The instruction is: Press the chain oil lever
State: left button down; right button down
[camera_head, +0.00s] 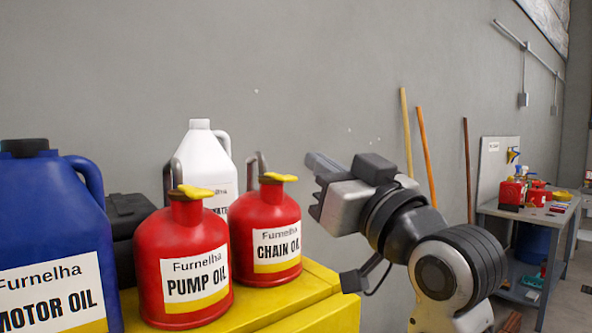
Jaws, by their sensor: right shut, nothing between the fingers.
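The red chain oil can (265,225) stands upright on the yellow cabinet, its label facing me. Its yellow lever (278,177) sits on top, beside a dark spout. My right gripper (312,180) is shut and empty, to the right of the can. Its fingers point left toward the lever at about the same picture height, with a gap between them in the picture. A similar red pump oil can (183,262) with a yellow lever (196,191) stands to the left and nearer. My left gripper is not in view.
A blue motor oil jug (45,225) stands at the left, with a black case (130,208) behind. A white jug (201,150) stands behind the red cans. The yellow cabinet top (300,300) is bare at front right. A grey workbench (530,213) stands far right.

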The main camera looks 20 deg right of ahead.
notch_tip(320, 180, up, 2)
jog(key=p, duration=0.2)
send_over(276, 178)
jog(key=s+d, duration=0.2)
jog(key=s, duration=0.1)
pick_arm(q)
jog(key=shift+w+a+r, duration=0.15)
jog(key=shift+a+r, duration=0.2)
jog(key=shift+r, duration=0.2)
pick_arm(e)
notch_tip(276, 178, down, 4)
jog(key=shift+d+r, duration=0.1)
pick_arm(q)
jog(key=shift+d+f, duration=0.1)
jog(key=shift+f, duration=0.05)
pick_arm(e)
jog(key=shift+s, duration=0.1)
